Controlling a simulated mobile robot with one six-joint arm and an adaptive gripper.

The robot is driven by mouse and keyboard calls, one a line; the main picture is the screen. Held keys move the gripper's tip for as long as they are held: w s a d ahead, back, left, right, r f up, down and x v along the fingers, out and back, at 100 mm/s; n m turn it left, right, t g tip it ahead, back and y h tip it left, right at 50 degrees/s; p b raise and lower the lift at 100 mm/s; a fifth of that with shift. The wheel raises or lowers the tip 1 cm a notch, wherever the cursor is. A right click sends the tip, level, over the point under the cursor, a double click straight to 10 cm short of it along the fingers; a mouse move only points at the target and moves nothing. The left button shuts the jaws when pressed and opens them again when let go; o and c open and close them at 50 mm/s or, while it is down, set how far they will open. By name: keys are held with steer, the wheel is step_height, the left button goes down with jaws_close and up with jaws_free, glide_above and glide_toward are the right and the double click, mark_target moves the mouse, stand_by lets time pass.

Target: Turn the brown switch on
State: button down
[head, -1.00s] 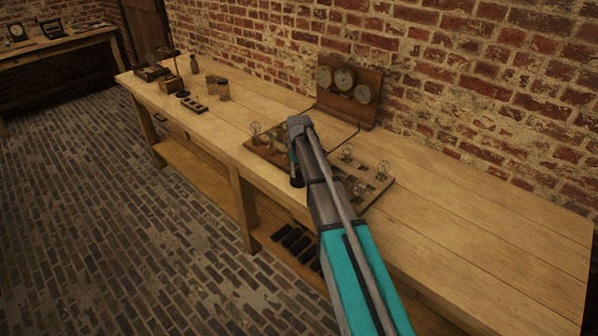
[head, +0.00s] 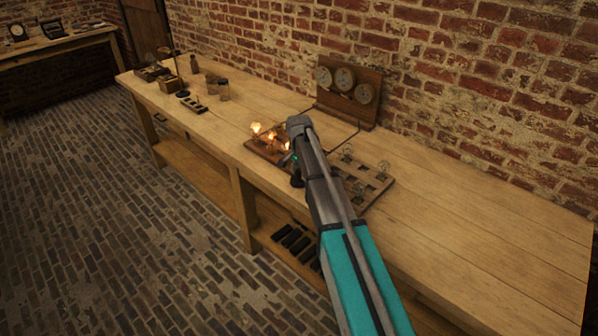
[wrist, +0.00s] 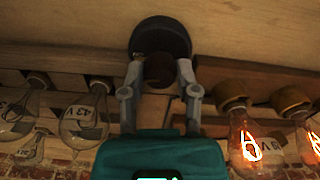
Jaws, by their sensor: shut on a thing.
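In the wrist view, my gripper (wrist: 160,72) has its two grey fingers closed on a small brown knob (wrist: 159,66). The knob sits against a dark round base (wrist: 160,36), and I take the two together as the brown switch. The fingers hide the knob's sides, and I cannot read its position. In the head view my arm covers the switch and the fingertips. Glowing bulbs (wrist: 244,145) are on the right in the wrist view. They also glow left of my arm in the head view (head: 256,128).
Unlit bulbs (wrist: 84,118) hang in the left of the wrist view, their glass close to my gripper. A panel with three dials (head: 345,88) stands at the wall. Jars and small boxes (head: 222,90) stand at the far left of the bench. The right of the bench (head: 480,225) is clear.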

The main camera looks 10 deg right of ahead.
steer(key=shift+m, duration=1)
steer(key=shift+c, duration=1.8)
jaws_free()
steer(key=shift+n, duration=0.3)
